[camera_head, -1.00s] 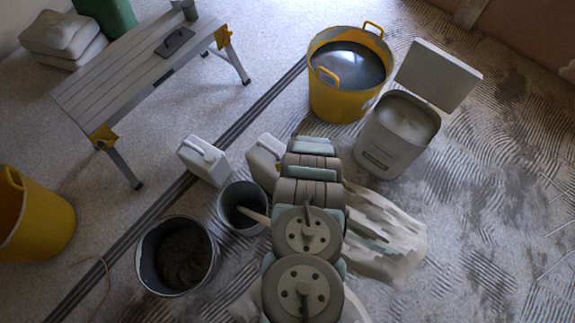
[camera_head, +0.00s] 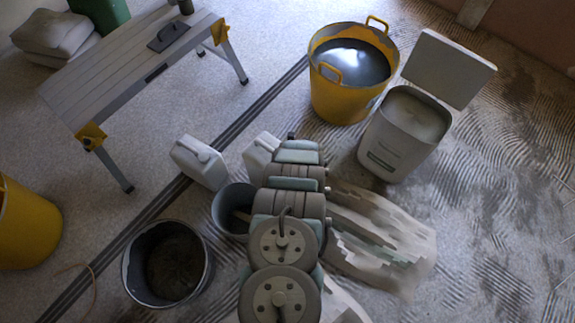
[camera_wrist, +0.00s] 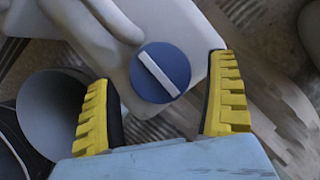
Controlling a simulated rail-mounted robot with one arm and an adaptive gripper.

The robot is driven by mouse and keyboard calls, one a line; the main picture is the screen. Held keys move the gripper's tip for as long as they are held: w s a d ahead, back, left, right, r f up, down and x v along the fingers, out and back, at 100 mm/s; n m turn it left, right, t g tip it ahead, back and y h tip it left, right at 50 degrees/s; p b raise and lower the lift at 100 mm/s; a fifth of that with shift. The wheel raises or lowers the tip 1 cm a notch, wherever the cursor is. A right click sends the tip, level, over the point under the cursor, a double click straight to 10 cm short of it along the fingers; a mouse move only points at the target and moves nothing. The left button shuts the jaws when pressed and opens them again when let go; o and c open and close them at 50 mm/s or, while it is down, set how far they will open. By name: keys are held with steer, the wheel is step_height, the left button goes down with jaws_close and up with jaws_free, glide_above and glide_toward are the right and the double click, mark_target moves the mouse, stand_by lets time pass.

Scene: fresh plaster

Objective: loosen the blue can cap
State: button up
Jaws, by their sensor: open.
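The blue cap (camera_wrist: 160,72) is round with a pale bar across its face, and it sits on a white can (camera_wrist: 205,45) in the wrist view. My gripper (camera_wrist: 165,105) is open, its yellow-ribbed fingers apart on either side below the cap, touching nothing that I can see. In the head view one white can (camera_head: 262,155) is partly behind my arm, and another white can (camera_head: 199,162) stands to its left. The blue cap and my gripper's fingers are hidden there by my arm.
A dark bucket (camera_head: 230,222) is close beside the cans, and a larger bucket (camera_head: 128,275) stands left of it. A yellow tub (camera_head: 335,100) and a lidded white bin (camera_head: 378,160) are behind right. A workbench (camera_head: 100,85) is at left.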

steer(key=shift+b+x, duration=0.5)
steer(key=shift+x, duration=0.3)
steer(key=shift+w+r, duration=0.1)
steer(key=c, duration=1.2)
